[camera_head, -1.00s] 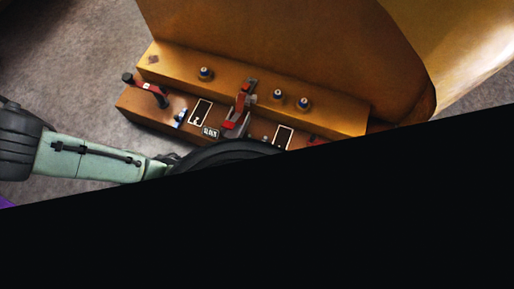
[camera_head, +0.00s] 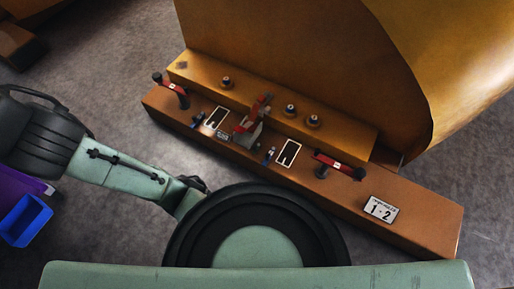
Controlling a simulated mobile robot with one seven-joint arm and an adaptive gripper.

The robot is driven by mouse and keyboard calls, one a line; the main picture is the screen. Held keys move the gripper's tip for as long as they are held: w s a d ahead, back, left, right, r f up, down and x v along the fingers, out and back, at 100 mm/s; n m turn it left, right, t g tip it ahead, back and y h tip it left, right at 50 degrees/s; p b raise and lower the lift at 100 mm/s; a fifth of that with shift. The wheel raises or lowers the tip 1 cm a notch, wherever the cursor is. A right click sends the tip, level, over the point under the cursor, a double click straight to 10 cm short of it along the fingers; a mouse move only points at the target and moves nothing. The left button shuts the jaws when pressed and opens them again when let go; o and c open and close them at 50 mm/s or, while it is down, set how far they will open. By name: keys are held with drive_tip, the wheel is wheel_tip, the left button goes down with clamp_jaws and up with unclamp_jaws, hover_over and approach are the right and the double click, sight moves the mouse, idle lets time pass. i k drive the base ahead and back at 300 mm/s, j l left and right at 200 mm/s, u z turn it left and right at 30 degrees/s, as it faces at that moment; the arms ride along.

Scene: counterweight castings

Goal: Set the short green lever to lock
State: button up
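I cannot make out a short green lever in the head view. An orange-brown console (camera_head: 420,220) carries a red-and-black lever at its left end (camera_head: 172,90), a red-and-grey lever mechanism in the middle (camera_head: 254,118) and a red-and-black lever at the right (camera_head: 340,166). Small blue parts stand beside the left black-and-white slotted plate (camera_head: 216,117) and the right one (camera_head: 288,153). A small label below the middle mechanism is too small to read. My gripper does not show; my green-and-black arm runs in from the left, short of the console.
Several round knobs (camera_head: 290,110) sit on the upper ledge. A large curved orange casting (camera_head: 300,45) rises behind. A blue bin (camera_head: 25,220) stands at the left. Grey floor (camera_head: 110,75) is clear left of the console.

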sight(255, 148)
drive_tip(key=i+j+z, duration=0.1)
drive_tip(key=z, duration=1.8)
drive_tip(key=k+j+z, duration=0.1)
drive_tip(key=j+z, duration=0.3)
drive_tip(key=k+j+z, duration=0.1)
drive_tip(key=z, duration=0.3)
drive_tip(key=k+j+z, duration=0.15)
drive_tip(key=j+z, duration=0.2)
drive_tip(key=k+j+z, duration=0.7)
drive_tip(key=k+j, duration=0.15)
drive_tip(key=k, duration=0.2)
drive_tip(key=k+j, duration=0.15)
drive_tip(key=k, duration=0.25)
drive_tip(key=k+j+z, duration=0.1)
drive_tip(key=k, duration=0.25)
